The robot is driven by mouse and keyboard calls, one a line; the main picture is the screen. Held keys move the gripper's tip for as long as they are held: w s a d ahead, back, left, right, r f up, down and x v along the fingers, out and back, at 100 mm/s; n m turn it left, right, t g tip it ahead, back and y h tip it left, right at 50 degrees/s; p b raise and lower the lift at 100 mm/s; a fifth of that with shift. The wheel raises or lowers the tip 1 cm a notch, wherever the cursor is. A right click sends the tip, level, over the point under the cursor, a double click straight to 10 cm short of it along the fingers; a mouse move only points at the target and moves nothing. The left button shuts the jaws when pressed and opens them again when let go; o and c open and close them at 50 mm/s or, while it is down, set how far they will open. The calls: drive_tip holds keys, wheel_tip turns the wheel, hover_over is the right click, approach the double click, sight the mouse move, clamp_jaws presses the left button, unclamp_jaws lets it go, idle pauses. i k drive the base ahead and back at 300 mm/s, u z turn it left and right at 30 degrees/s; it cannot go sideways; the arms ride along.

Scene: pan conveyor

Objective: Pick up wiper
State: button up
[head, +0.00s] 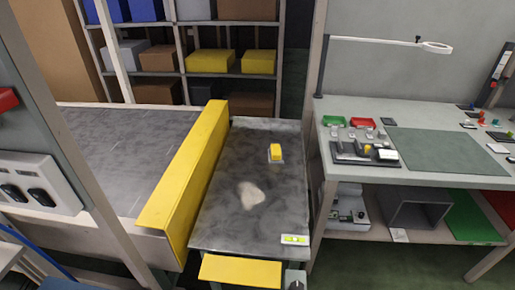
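The wiper appears to be the small yellow block with a pale grey lower edge (276,152). It rests near the far right part of a dark grey, stained metal pan surface (222,215). A pale, whitish patch (250,195) lies on the same surface, nearer to me and left of the wiper, apart from it. Nothing touches or covers the wiper. My gripper is not in view.
A tall yellow guard (185,165) runs along the surface's left side, with the grey conveyor (125,150) beyond. A white label with yellow-green marks (293,239) sits at the near right corner. A cluttered workbench (435,155) stands right; loaded shelves (185,75) stand behind.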

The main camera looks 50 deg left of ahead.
sight(275, 156)
drive_tip(key=u, duration=0.65)
drive_tip(key=i, duration=0.7)
drive_tip(key=u, duration=1.1)
drive_tip(key=i, duration=0.4)
drive_tip(key=u, duration=0.4)
